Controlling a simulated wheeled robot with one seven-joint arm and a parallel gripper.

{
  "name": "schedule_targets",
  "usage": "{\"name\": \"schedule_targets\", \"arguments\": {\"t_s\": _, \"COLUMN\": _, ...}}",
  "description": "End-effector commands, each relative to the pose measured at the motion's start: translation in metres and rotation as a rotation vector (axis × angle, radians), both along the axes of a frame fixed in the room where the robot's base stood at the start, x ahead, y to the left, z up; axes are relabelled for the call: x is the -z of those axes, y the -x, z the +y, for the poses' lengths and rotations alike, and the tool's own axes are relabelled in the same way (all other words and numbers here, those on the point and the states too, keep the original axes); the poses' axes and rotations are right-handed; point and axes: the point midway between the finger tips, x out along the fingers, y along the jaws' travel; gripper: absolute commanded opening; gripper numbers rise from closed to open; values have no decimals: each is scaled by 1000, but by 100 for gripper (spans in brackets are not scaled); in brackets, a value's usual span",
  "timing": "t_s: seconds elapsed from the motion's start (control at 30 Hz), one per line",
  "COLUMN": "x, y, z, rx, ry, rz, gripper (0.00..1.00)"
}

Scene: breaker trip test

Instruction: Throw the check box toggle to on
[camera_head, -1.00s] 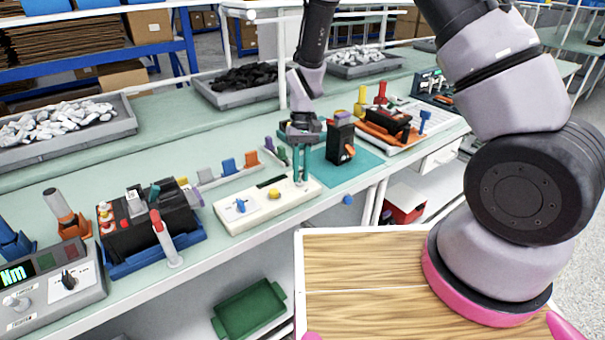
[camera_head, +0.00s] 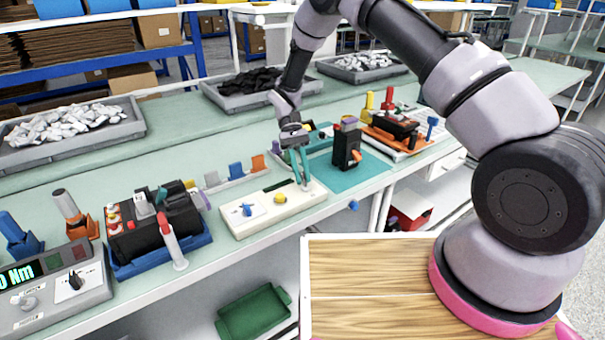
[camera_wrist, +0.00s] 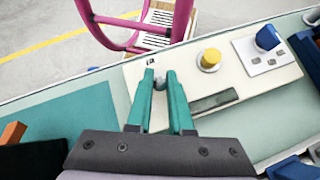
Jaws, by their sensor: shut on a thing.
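The check box (camera_head: 262,217) is a low cream box at the bench's front edge, with a blue knob (camera_head: 246,209) at its left and a yellow button (camera_head: 280,199) near the middle. My gripper (camera_head: 304,186) comes down over its right end, its teal fingers slanting. In the wrist view the box (camera_wrist: 222,72) lies ahead and right. The fingers (camera_wrist: 160,79) are closed around a small grey toggle (camera_wrist: 159,84) at the box's end, which is mostly hidden between them. I cannot tell the toggle's position.
A black breaker (camera_head: 346,147) stands on a teal mat (camera_head: 368,171) just right of the gripper. Left of the box is another black breaker in a blue holder (camera_head: 165,259). A row of coloured clips (camera_head: 235,171) sits behind the box.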

Motion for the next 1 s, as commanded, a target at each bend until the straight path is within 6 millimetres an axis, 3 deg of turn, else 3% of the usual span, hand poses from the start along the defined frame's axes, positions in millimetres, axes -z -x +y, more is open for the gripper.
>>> {"name": "schedule_targets", "arguments": {"t_s": 0.4, "x": 1, "y": 0, "z": 0, "rx": 0, "ry": 4, "rz": 5, "gripper": 0}}
{"name": "schedule_targets", "arguments": {"t_s": 0.43, "x": 1, "y": 0, "z": 0, "rx": 0, "ry": 4, "rz": 5, "gripper": 31}}
{"name": "schedule_targets", "arguments": {"t_s": 0.5, "x": 1, "y": 0, "z": 0, "rx": 0, "ry": 4, "rz": 5, "gripper": 49}}
{"name": "schedule_targets", "arguments": {"t_s": 0.83, "x": -1, "y": -2, "z": 1, "rx": 0, "ry": 2, "rz": 5, "gripper": 49}}
{"name": "schedule_targets", "arguments": {"t_s": 1.0, "x": -14, "y": -16, "z": 5, "rx": 2, "ry": 2, "rz": 2, "gripper": 49}}
